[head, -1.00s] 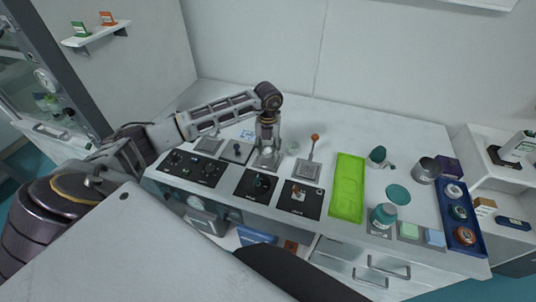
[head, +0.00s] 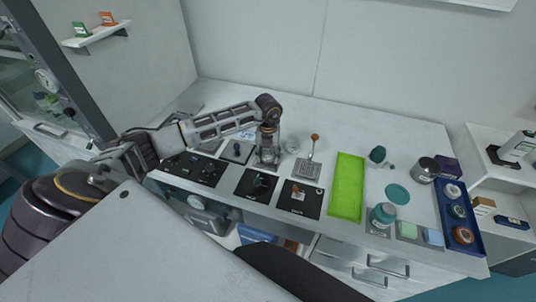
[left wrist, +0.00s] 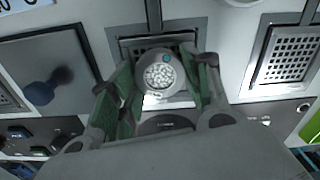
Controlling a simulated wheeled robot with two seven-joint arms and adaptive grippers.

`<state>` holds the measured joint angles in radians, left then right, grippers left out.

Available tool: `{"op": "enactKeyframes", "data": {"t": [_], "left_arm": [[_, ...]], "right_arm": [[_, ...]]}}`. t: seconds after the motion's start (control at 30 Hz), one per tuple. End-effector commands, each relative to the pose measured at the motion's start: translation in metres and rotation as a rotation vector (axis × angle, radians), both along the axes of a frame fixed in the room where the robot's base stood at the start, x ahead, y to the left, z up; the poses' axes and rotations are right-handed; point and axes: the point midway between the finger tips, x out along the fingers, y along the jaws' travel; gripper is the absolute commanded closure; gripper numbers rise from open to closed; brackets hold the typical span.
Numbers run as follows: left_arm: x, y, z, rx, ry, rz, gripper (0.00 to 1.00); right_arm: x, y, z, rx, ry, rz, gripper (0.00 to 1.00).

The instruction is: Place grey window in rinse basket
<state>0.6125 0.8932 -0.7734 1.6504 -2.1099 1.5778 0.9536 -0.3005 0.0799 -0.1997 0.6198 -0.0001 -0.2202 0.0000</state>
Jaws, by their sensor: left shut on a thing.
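The grey window is a round grey ring (left wrist: 163,74) with a teal dot and a speckled pale face, seen in the left wrist view. My left gripper (head: 267,156) is shut on it, with a green-lined finger on each side; its fingers also show in the left wrist view (left wrist: 162,88). The window is over a square grey rinse basket (left wrist: 198,33) with an upright handle. I cannot tell whether it touches the basket floor. In the head view the gripper mostly hides window and basket. My right gripper is not in view.
A second perforated basket (head: 307,171) with an orange-knobbed handle stands close on the right. A plate with a dark blue knob (head: 237,152) is on the left. Black mats (head: 301,199) lie in front. A green tray (head: 347,187) is further right. The back of the table is clear.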

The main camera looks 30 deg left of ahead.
Motion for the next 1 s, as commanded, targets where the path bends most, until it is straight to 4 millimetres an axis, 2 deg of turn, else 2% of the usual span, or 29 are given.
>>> {"op": "enactKeyframes", "data": {"t": [0.27,0.3,0.47,1.0], "left_arm": [[0.0000,0.0001,-0.0029,0.000,0.000,0.000,0.76],[0.0000,0.0001,-0.0029,0.000,0.000,0.000,0.50],[0.0000,0.0001,-0.0024,0.000,0.000,0.000,0.31],[0.0005,0.0002,0.0031,0.000,-0.001,0.000,0.31]], "right_arm": [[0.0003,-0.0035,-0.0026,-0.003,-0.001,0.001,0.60],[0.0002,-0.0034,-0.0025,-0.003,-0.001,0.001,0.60],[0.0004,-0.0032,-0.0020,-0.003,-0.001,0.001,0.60],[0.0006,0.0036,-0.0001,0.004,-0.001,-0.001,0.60]]}}
